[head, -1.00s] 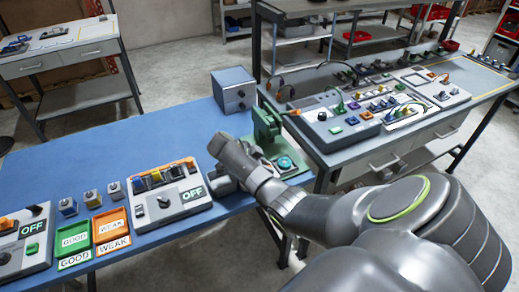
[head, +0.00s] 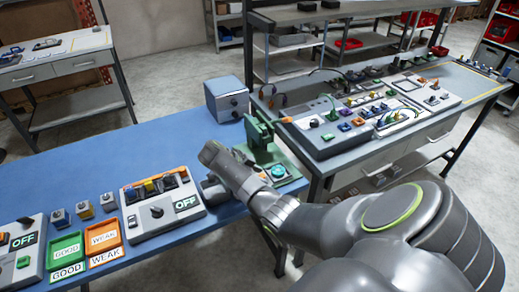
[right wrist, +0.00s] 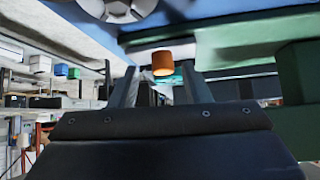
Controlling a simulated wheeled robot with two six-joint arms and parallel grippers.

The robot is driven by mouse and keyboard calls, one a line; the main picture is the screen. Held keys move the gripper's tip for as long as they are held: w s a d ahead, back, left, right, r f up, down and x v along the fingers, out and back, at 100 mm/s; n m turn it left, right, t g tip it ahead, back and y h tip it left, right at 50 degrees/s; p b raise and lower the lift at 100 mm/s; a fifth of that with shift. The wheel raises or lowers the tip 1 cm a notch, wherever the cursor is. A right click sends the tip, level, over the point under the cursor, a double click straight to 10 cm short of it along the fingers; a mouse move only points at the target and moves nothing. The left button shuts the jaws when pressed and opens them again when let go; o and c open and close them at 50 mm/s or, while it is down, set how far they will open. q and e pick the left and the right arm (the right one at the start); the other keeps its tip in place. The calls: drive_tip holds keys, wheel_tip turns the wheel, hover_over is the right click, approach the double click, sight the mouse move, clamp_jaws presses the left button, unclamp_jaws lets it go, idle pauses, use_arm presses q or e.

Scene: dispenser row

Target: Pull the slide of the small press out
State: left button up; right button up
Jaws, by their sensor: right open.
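The small press is a green frame (head: 259,133) on a green base with a teal round button (head: 278,171), at the right end of the blue table. A lever with an orange tip (head: 285,120) sticks out at its upper right. My right gripper (head: 211,188) is low at the left of the press, partly hidden by my own arm. In the right wrist view my right gripper (right wrist: 160,72) is open. An orange knob (right wrist: 175,58) shows beyond and between its fingers, not gripped. Green press parts (right wrist: 297,75) show at the right. The slide is not clear in the head view. My left gripper is not in view.
A grey panel marked OFF (head: 160,207) stands just left of my gripper. A grey-blue box (head: 228,98) stands behind the press. Green (head: 65,250) and orange (head: 103,234) trays lie further left. A second bench with devices (head: 365,110) stands at the right.

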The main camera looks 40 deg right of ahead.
drive_tip(key=b+v, duration=0.1)
drive_tip(key=v, duration=0.4)
drive_tip(key=shift+a+r, duration=0.15)
drive_tip(key=shift+a, duration=0.1)
drive_tip(key=p+v, duration=0.7)
drive_tip(key=v, duration=0.4)
drive_tip(key=shift+p, duration=0.4)
drive_tip(key=shift+r, duration=0.1)
